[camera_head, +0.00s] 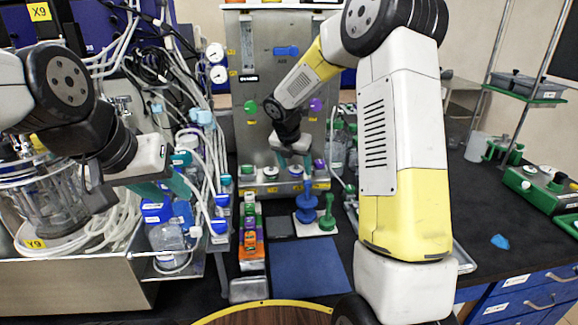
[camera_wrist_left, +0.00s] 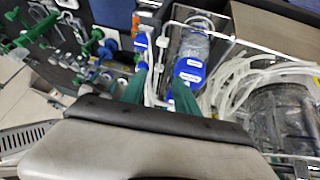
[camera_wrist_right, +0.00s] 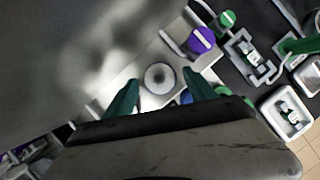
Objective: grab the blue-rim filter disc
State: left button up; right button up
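A round white disc with a grey centre (camera_wrist_right: 159,77) lies between the fingertips of my right gripper (camera_wrist_right: 160,88) in the right wrist view, with no visible contact. In the head view my right gripper (camera_head: 294,156) is at the steel panel's lower ledge, pointing down, fingers apart. A blue part (camera_wrist_right: 186,97) is partly hidden behind one finger. A stacked blue piece (camera_head: 308,204) stands below the ledge. My left gripper (camera_head: 166,188) is open and empty at the left; its spread fingers also show in the left wrist view (camera_wrist_left: 160,88).
A purple knob (camera_wrist_right: 201,40) and a green knob (camera_wrist_right: 226,18) are close by the right gripper. A steel panel (camera_head: 262,110) rises behind it. Tubing and blue-capped bottles (camera_head: 168,238) crowd the left gripper. A blue mat (camera_head: 308,266) in front is clear.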

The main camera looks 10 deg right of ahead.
jog(key=c, duration=1.2)
jog(key=shift+o, duration=0.2)
jog(key=shift+r, duration=0.1)
